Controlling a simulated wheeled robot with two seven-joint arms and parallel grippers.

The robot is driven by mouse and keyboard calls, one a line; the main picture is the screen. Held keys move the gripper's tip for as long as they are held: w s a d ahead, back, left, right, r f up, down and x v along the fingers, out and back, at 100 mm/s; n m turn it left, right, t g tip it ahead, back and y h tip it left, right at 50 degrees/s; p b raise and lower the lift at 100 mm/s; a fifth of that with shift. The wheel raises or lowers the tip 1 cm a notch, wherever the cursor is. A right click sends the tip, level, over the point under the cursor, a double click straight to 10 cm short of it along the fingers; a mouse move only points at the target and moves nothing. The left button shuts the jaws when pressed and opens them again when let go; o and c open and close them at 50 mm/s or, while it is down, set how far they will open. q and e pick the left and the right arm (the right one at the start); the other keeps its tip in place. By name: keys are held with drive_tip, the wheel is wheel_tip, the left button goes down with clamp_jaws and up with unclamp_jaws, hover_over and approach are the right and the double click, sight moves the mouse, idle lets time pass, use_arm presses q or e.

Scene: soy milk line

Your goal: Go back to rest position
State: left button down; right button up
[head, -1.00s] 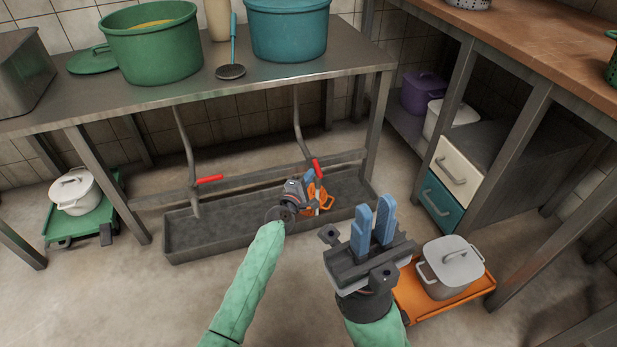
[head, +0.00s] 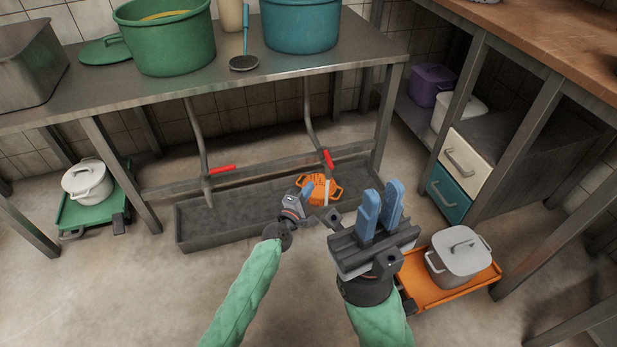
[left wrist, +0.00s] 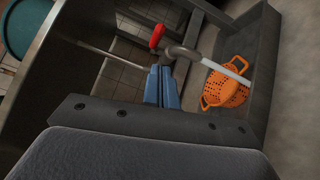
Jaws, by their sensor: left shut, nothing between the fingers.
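My left gripper (head: 307,190) is shut and empty, low in front of the trough and left of an orange colander (head: 318,187). In the left wrist view its blue fingers (left wrist: 162,87) are together, apart from the red tap handle (left wrist: 157,37). My right gripper (head: 380,211) points up in front of the trough, its blue fingers apart with nothing between them. The right tap has a red handle (head: 328,159), and a white stream (left wrist: 226,66) runs from its spout to the colander, which lies in the trough.
The grey trough (head: 225,222) lies under a metal table (head: 250,82) bearing green and teal pots. The left tap has a red handle (head: 222,169). An orange cart (head: 425,290) with a lidded pot stands at right, a green cart (head: 92,211) at left. The front floor is clear.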

use_arm(q)
drive_tip(key=shift+s, duration=1.1)
